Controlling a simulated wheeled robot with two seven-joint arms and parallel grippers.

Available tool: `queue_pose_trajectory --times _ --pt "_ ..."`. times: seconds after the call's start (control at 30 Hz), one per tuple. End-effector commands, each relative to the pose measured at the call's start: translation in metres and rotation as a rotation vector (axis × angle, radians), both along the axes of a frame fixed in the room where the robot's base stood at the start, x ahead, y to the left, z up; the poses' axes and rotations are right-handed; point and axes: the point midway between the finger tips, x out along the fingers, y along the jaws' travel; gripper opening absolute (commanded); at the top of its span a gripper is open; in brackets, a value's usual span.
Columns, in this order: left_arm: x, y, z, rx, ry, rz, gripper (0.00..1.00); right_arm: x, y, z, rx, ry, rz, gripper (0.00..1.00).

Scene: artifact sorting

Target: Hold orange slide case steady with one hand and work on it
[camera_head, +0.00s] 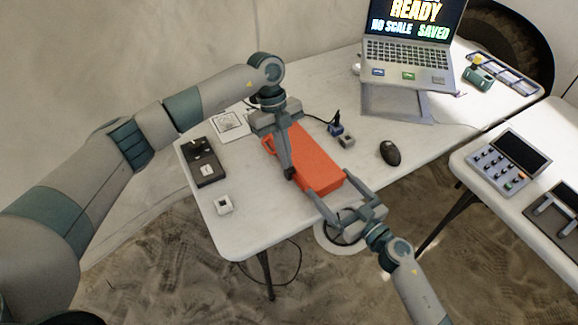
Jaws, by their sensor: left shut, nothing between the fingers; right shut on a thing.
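The orange slide case (312,162) lies on the white table, its long side running from back left to front right. My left gripper (290,174) is shut with nothing between its fingers; it comes down over the left part of the case and hides some of it. Whether its tips touch the case I cannot tell. My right gripper (334,205) reaches in from the front right and is shut on the near end of the case, one finger on each side.
A black mouse (389,153), a small grey block (346,141) and a blue plug (335,129) lie right of the case. A laptop (408,75) stands behind. A control panel (497,165) is on the right table.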

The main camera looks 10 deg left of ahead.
Motion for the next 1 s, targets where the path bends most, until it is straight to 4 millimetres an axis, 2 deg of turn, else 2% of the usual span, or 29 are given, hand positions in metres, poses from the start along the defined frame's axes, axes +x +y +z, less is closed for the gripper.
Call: queue_pose_trajectory --times 0.2,0.4,0.9,0.93,0.97,1.0 --pt "0.006 0.004 0.034 -0.005 0.004 -0.006 0.0 0.0 0.0 -0.001 0.002 0.002 -0.001 0.44" --pt "0.01 0.008 0.054 -0.006 0.008 -0.01 0.0 0.001 0.001 0.0 0.003 0.003 -0.001 0.44" --pt "0.011 0.009 0.06 -0.007 0.01 -0.011 0.0 0.001 0.001 0.0 0.004 0.001 -0.001 0.44" --pt "0.011 0.009 0.06 -0.007 0.01 -0.011 0.0 0.001 0.001 0.0 0.004 0.001 -0.001 0.93" --pt "0.011 0.009 0.06 -0.007 0.01 -0.011 0.0 0.001 0.001 0.001 0.004 0.001 -0.001 1.0" --pt "0.011 0.009 0.06 -0.007 0.01 -0.011 0.0 0.001 0.001 0.001 0.004 0.001 -0.001 1.0"
